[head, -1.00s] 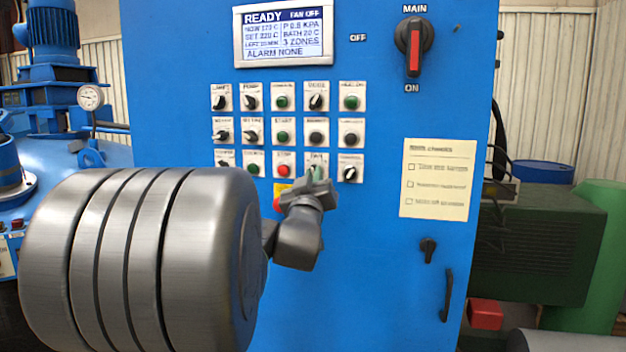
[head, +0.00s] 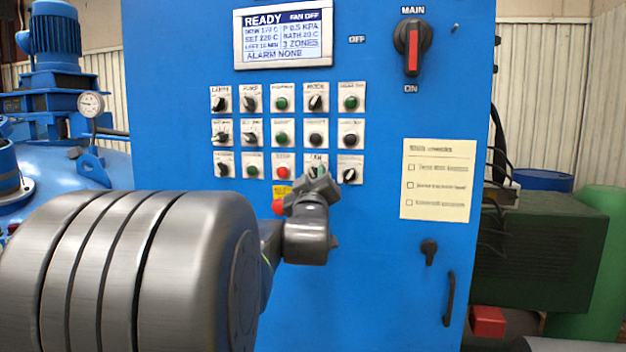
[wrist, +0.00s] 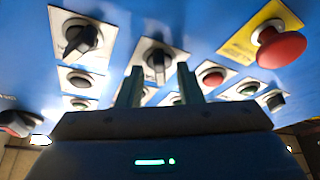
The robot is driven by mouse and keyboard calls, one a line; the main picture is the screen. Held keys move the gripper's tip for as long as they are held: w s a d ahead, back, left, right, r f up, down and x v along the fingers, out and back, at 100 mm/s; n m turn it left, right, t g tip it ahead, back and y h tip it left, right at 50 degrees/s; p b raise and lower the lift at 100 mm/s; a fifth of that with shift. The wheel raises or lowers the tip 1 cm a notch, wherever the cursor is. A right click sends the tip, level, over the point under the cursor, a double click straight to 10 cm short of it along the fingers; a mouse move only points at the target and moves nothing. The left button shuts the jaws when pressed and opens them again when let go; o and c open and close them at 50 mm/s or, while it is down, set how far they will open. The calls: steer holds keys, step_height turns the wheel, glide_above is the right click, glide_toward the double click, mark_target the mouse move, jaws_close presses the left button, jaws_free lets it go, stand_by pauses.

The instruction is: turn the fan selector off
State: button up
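The fan selector is a black knob on a white plate in the bottom row of the blue cabinet. In the head view its plate (head: 318,160) is mostly covered by my gripper (head: 317,178). In the wrist view the fan selector (wrist: 158,64) shows upright between the two fingertips of my gripper (wrist: 160,72). The fingers are spread, with a gap on each side of the knob; I cannot tell how deep the knob sits between them. The display (head: 283,36) at the top reads READY and FAN OFF.
The red stop button (head: 283,172) is just left of the fan selector, and another selector (head: 350,174) is just right. A red mushroom button (wrist: 281,49) on a yellow plate is close to my gripper. The main switch (head: 412,48) is at upper right.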

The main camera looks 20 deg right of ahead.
steer(key=b+v, duration=0.2)
steer(key=v, duration=1.2)
steer(key=shift+w+d, duration=0.1)
steer(key=shift+w, duration=0.1)
steer(key=p+x, duration=0.2)
steer(key=x, duration=1.1)
steer(key=shift+w+d+r, duration=0.1)
steer(key=shift+w+r, duration=0.1)
steer(key=shift+w, duration=0.05)
steer(key=shift+s+f, duration=0.1)
